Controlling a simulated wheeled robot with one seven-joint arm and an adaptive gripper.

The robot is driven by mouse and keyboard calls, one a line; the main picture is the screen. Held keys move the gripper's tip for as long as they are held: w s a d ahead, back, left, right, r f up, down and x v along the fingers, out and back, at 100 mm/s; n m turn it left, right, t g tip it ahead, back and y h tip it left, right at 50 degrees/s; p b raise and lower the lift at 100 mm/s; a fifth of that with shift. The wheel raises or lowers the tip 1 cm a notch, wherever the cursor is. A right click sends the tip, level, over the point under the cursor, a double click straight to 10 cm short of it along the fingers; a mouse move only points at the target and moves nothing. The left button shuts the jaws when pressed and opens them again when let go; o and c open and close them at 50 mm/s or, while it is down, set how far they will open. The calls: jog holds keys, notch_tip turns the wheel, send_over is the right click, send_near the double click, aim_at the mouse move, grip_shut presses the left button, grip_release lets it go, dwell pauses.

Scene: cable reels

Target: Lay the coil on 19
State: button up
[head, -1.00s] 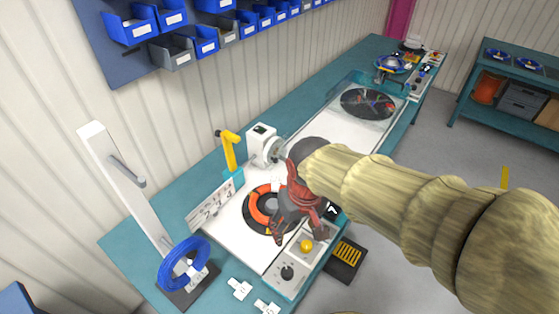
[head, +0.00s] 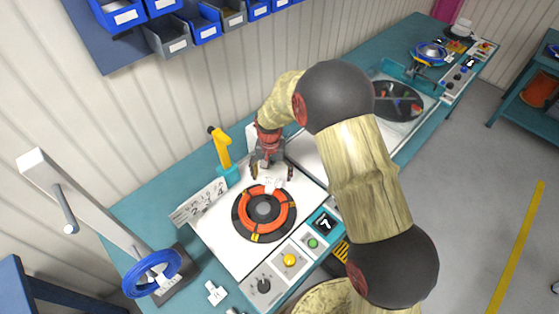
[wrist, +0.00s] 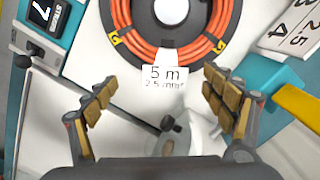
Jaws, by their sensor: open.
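The orange cable coil (head: 283,219) lies flat on a round black plate on the white bench machine. Dark and yellow bands cross it, and it also shows in the wrist view (wrist: 221,17). A white tag (wrist: 164,78) on its near edge in the wrist view reads "5 m 2.5 mm²". My gripper (head: 273,175) is open and empty at the coil's far edge in the head view. In the wrist view its fingers (wrist: 160,100) stand apart on either side of the tag, not closed on the coil. No mark reading 19 is legible.
A yellow handle (head: 220,147) stands close to my gripper. A blue coil (head: 152,273) hangs on a stand at the left. A display reading 7 (head: 324,222) and buttons lie right of the coil. Blue bins (head: 166,36) hang on the wall.

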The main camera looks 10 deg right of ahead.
aim_at(271, 184)
jog(key=shift+w+a+r+m+t, duration=0.1)
jog(key=shift+w+r+m+t, duration=0.25)
jog(key=shift+w, duration=0.35)
jog(key=shift+a+f+m, duration=0.1)
jog(key=shift+f+m, duration=0.05)
jog(key=shift+m, duration=0.2)
jog(key=shift+f+b, duration=0.3)
jog(key=shift+f, duration=3.4)
jog(key=c, duration=0.3)
jog(key=shift+s+f, duration=0.1)
jog(key=c, duration=1.5)
jog(key=o, duration=1.1)
jog(key=c, duration=1.4)
grip_shut()
jog(key=shift+r, duration=0.2)
